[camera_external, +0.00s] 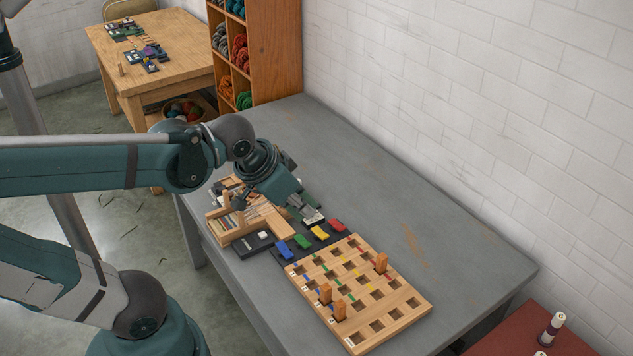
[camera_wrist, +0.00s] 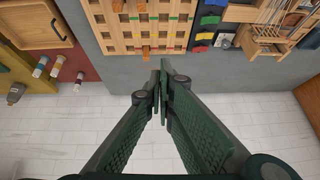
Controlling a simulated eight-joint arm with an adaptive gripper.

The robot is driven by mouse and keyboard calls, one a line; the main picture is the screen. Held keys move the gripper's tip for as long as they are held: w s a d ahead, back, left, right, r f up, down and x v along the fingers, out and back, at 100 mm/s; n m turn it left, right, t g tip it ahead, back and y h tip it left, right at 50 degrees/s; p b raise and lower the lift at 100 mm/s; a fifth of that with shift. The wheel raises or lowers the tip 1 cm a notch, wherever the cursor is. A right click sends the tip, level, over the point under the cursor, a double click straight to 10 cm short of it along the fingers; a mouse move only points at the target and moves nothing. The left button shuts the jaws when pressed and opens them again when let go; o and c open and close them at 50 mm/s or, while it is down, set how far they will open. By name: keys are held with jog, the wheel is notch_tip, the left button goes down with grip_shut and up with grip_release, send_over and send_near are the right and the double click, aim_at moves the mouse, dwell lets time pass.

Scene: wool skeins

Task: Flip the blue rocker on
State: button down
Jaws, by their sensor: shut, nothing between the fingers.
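The blue rocker (camera_external: 285,250) is at the near left end of a row of coloured rockers on a dark strip. Whether it is tipped on or off is too small to tell. It also shows at the top edge of the wrist view (camera_wrist: 215,3). My gripper (camera_external: 314,219) appears above the strip near the yellow and red rockers in the external view, apart from the blue one. In the wrist view my gripper's fingers (camera_wrist: 163,78) are together with nothing between them, and the rockers lie beyond them, up and to the right.
Green (camera_external: 302,241), yellow (camera_external: 320,232) and red (camera_external: 337,225) rockers complete the row. A wooden pegboard (camera_external: 389,321) with upright orange blocks stands to the right. A wooden rack (camera_external: 222,230) stands left. The grey table (camera_external: 440,238) is clear toward the white wall.

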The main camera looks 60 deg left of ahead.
aim_at(280, 243)
jog(key=w+a+f+g+y, duration=0.1)
jog(key=a+f+g, duration=0.2)
jog(key=a+f, duration=0.4)
jog(key=w+a+f+g+y+b, duration=0.1)
jog(key=w+a+f+g+y, duration=0.1)
jog(key=a+f, duration=0.6)
jog(key=shift+w+a+g+b, duration=0.2)
jog(key=shift+w+g+b, duration=0.1)
jog(key=shift+g, duration=0.4)
dwell(0.5)
jog(key=shift+b+x, duration=1.85)
jog(key=shift+x, duration=5.15)
jog(key=shift+a+f, duration=0.1)
